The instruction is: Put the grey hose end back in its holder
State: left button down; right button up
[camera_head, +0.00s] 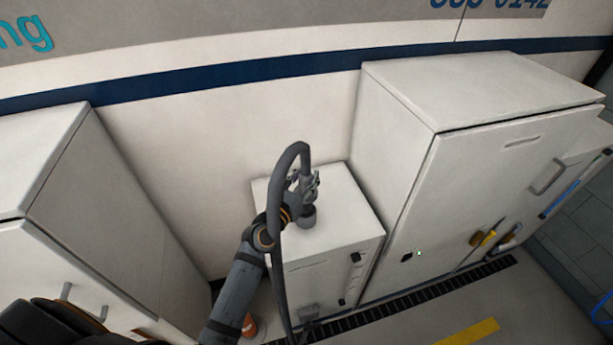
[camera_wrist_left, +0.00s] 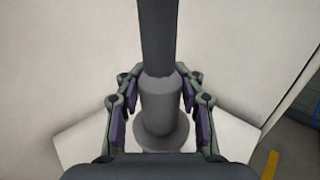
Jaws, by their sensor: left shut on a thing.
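The grey hose (camera_head: 292,155) loops up over my left gripper (camera_head: 304,186) and hangs down beside my left arm to the floor. My left gripper is shut on the grey hose end (camera_wrist_left: 160,98), which points down between the fingers in the left wrist view. A round grey holder (camera_head: 308,217) stands on top of a low white cabinet (camera_head: 345,215), directly under the gripper. In the left wrist view a wider grey ring (camera_wrist_left: 162,138) shows below the hose end, in line with it. I cannot tell whether the hose end is inside it. My right gripper is not in view.
A tall white cabinet (camera_head: 400,175) stands close on the right of the low one, and another white cabinet (camera_head: 110,215) stands at the left. The wall (camera_head: 220,145) is behind. An orange and white object (camera_head: 250,326) is on the floor by my arm.

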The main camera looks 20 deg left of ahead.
pick_arm(q)
jog(key=shift+f+b, duration=0.5)
jog(key=shift+f, duration=0.2)
dwell(0.4)
jog(key=shift+f+b, duration=1.3)
jog(key=shift+f, duration=0.15)
jog(key=shift+f+b, duration=0.5)
jog(key=shift+f, duration=0.15)
jog(key=c, duration=0.7)
grip_release()
jog(key=shift+c, duration=0.2)
jog(key=s+a, duration=0.2)
jog(key=s, duration=0.9)
jog(key=shift+s, duration=0.4)
